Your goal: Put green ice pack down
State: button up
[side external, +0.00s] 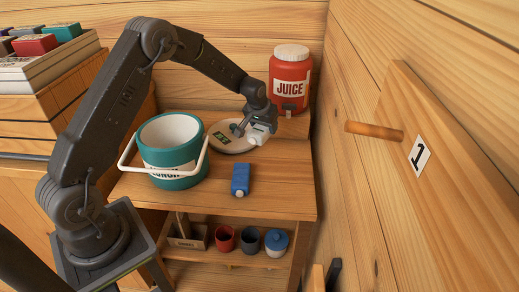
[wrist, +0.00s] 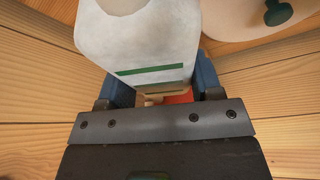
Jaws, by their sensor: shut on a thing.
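My gripper (side external: 250,128) is shut on a white block with green stripes (wrist: 140,45), apparently the green ice pack. The block lies between the two blue-grey fingers in the wrist view. In the side external view the white block (side external: 258,135) shows at the fingertips, at the right edge of a pale round lid-like disc (side external: 229,149) with a dark green part. The disc also shows in the wrist view (wrist: 225,22). I cannot tell whether the block touches the tabletop or disc.
A teal lunch bucket (side external: 170,160) with a white handle stands left on the table (side external: 280,190). A blue ice-pack-like block (side external: 240,178) lies near the front. A red juice jug (side external: 289,75) stands behind. Several cups sit on the lower shelf. The front right tabletop is clear.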

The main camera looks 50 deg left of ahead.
jog(key=s+d+r+m+h, duration=0.2)
jog(key=s+d+r+m, duration=0.25)
jog(key=s+d, duration=0.75)
notch_tip(320, 180, up, 9)
jog(key=s+a, duration=0.2)
jog(key=s+a+m+h, duration=0.1)
jog(key=s+a+m, duration=0.2)
jog(key=a, duration=0.6)
jog(key=s+a+m+g+h, duration=0.1)
jog(key=s+a+m, duration=0.25)
jog(key=a, duration=0.45)
jog(key=s+a+m+h, duration=0.1)
jog(key=s+a+m, duration=0.15)
jog(key=a, duration=0.65)
jog(key=shift+s+d+f, duration=0.1)
jog(key=shift+d+f, duration=0.05)
jog(key=shift+f, duration=2.35)
jog(key=shift+s+d+f, duration=0.1)
jog(key=shift+d+f, duration=0.05)
jog(key=shift+f, duration=2.35)
jog(key=shift+s+d+f, duration=0.1)
jog(key=shift+d+f, duration=0.05)
jog(key=shift+f, duration=2.35)
jog(key=shift+f, duration=0.2)
